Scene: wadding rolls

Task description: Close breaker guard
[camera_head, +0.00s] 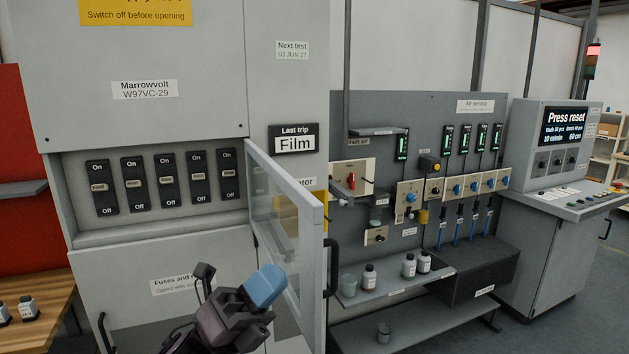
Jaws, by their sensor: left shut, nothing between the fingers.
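The breaker guard (318,250), a clear panel in a pale grey frame, stands open. It is hinged at the right side of the breaker recess and swings out towards me. Several black breakers (166,181) marked On and Off sit uncovered in the recess of the grey cabinet (150,60). My left gripper (264,286), dark with a blue tip, is shut and empty. It is below the recess, just left of the guard's lower part in the picture; I cannot tell whether it touches the guard. My right gripper is not in view.
Right of the guard are a grey board with switches and gauges, a shelf (390,285) with small bottles, and a console (555,150) reading "Press reset". A wooden bench (40,310) with bottles is at lower left. The space before the breakers looks clear.

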